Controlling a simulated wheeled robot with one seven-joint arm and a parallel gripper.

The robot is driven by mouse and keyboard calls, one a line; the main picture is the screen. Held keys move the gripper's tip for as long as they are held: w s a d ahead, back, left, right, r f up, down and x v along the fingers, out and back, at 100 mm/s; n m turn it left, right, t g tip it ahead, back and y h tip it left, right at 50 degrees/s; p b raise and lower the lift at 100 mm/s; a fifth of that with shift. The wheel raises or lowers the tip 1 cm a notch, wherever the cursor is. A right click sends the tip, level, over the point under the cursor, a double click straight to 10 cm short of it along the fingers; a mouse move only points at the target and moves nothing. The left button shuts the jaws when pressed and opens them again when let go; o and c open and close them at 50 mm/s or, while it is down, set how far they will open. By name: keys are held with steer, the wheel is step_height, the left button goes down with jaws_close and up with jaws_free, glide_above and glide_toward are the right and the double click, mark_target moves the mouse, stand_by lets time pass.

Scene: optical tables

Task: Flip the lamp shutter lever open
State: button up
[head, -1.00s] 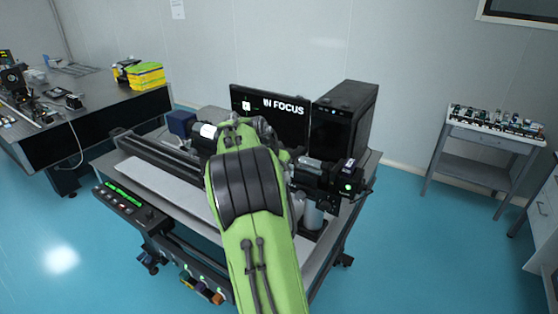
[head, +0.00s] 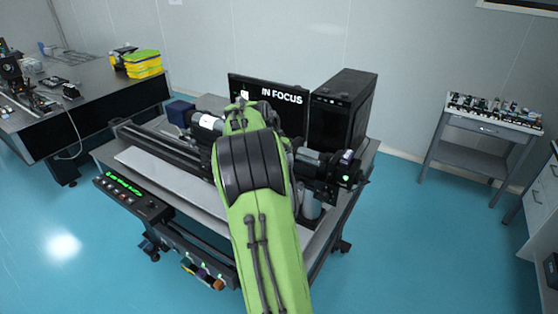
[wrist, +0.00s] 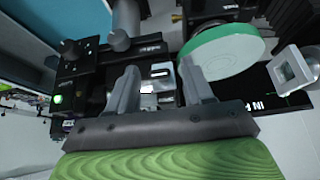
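A black lamp unit (head: 340,170) with a green light sits at the right end of the optical rig in the head view. A green light on a black housing (wrist: 66,98) shows at the left of the wrist view. My gripper (wrist: 158,70) is open, its two grey fingers apart. A small dark block with a pale slot and silver edges (wrist: 160,72) lies beyond and between the fingertips; I cannot tell whether it is the shutter lever or whether the fingers touch it. My green arm hides the gripper in the head view.
The rig stands on a wheeled table (head: 170,183) with a monitor (head: 285,97) and a black computer tower (head: 342,112) behind. A white disc with a green rim (wrist: 222,50) is close to the right finger.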

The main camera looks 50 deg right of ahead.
steer(key=p+v, duration=0.2)
steer(key=v, duration=1.3)
steer(key=shift+a+r, duration=0.15)
steer(key=shift+r, duration=0.2)
steer(key=s+a+f+n+t+y+b, duration=0.1)
steer(key=s+a+n, duration=0.4)
steer(key=a, duration=0.5)
steer(key=s+a+f+n+t+y+b, duration=0.1)
steer(key=s+a+f+n+t+y, duration=0.1)
steer(key=s+a+f+n, duration=0.4)
steer(key=s+a+f+n+t+y+b, duration=0.1)
steer(key=s+a+f+n, duration=0.3)
steer(key=a, duration=1.2)
steer(key=shift+s+a+n+t+y+b, duration=0.15)
steer(key=shift+s+n+t+y+b, duration=0.2)
steer(key=shift+s+n+t+y, duration=0.45)
steer(key=shift+w+n+g, duration=0.1)
steer(key=shift+n+g, duration=0.2)
